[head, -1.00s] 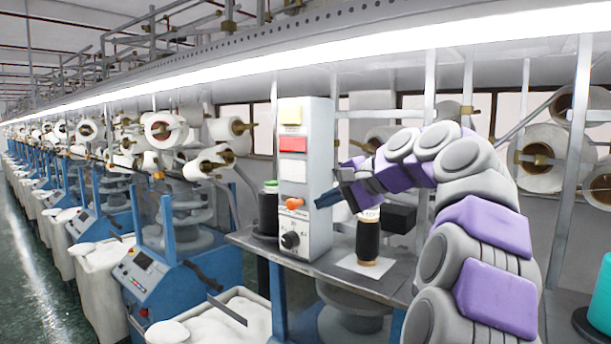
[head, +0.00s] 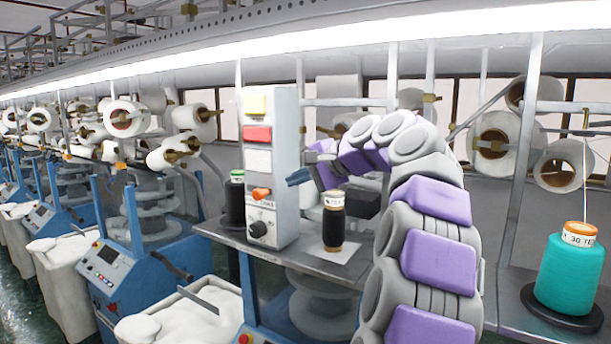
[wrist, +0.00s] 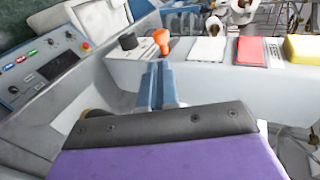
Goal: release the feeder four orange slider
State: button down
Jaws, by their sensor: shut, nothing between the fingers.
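The orange slider (head: 261,194) sits on the front of a grey upright control box (head: 284,215), above a black knob (head: 258,229) and below a white panel. It also shows in the wrist view (wrist: 161,38), sticking up from the box face. My gripper (head: 292,179) is shut and empty, close to the right of the box near the slider's height. In the wrist view its blue fingers (wrist: 157,70) lie together and point toward the slider, with the tips just short of it. I cannot tell whether they touch.
A black-wound spool (head: 333,228) stands on a white sheet right of the box. A dark cone (head: 234,205) stands left of it. Red (head: 257,134) and yellow (head: 256,104) panels are higher on the box. A teal cone (head: 570,275) stands far right.

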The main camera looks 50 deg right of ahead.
aim_at(260, 191)
jog(key=p+x, duration=0.1)
jog(key=x, duration=0.8)
jog(key=shift+w+a, duration=0.1)
jog(key=shift+w+a+r+p, duration=0.1)
jog(key=shift+w+r+p, duration=0.15)
jog(key=shift+w+p, duration=0.2)
jog(key=w+p, duration=0.1)
jog(key=w, duration=0.3)
jog(key=shift+w+a+f+p, duration=0.2)
jog(key=shift+w+p, duration=0.15)
jog(key=shift+p, duration=0.05)
jog(key=shift+s, duration=0.1)
jog(key=shift+s+r, duration=0.1)
